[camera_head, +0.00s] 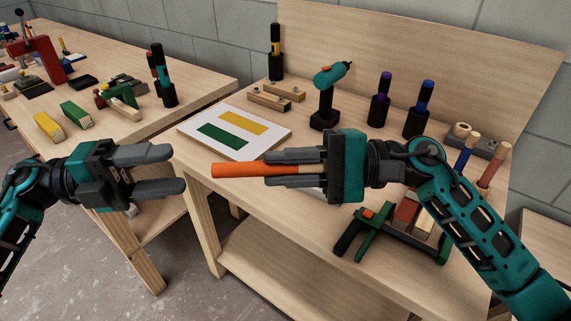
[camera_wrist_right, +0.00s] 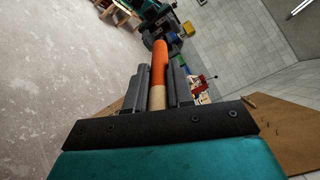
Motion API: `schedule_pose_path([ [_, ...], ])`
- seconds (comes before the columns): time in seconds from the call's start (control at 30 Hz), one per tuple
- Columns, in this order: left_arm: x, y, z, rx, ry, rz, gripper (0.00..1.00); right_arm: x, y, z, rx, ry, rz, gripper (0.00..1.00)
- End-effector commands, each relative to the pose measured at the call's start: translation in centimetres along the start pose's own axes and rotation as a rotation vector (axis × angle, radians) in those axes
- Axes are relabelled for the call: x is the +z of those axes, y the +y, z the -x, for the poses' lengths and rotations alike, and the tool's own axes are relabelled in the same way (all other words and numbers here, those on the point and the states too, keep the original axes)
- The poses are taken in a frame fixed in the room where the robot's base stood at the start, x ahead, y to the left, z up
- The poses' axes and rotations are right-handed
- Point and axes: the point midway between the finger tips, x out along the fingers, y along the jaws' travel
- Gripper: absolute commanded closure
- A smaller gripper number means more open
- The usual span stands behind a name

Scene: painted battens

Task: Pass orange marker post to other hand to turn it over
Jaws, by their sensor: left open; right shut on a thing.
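The orange marker post (camera_head: 238,170) is a round stick with a long orange part and a bare wood part. My right gripper (camera_head: 268,170) is shut on it near the bare wood part and holds it level, with the orange end pointing left. The right wrist view shows the post (camera_wrist_right: 159,65) between the fingers of my right gripper (camera_wrist_right: 158,85). My left gripper (camera_head: 180,170) is open and empty. It faces the orange end from the left, with a gap between them.
A white board (camera_head: 262,148) with a green and a yellow rectangle lies on the workbench below the post. A teal drill (camera_head: 325,95) and dark holders stand behind. A green clamp (camera_head: 370,240) lies at the front right. Another bench (camera_head: 200,75) holds blocks and tools.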

Motion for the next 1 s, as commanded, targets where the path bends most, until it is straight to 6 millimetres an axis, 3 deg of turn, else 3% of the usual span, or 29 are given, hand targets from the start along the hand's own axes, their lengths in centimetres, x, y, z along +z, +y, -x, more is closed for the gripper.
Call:
schedule_pose_path([
  [0.27, -0.3, 0.1, -0.7, 0.061, 0.038, -0.023, 0.47, 0.0, 0.0, 0.0, 0.0, 0.0, 0.0, 1.0],
  [0.7, -0.5, 0.4, -6.9, 0.058, 0.037, -0.024, 0.47, 0.0, 0.0, 0.0, 0.0, 0.0, 0.0, 1.0],
  [1.0, -0.6, 0.5, -9.3, 0.057, 0.035, -0.022, 0.47, 0.0, 0.0, 0.0, 0.0, 0.0, 0.0, 1.0],
])
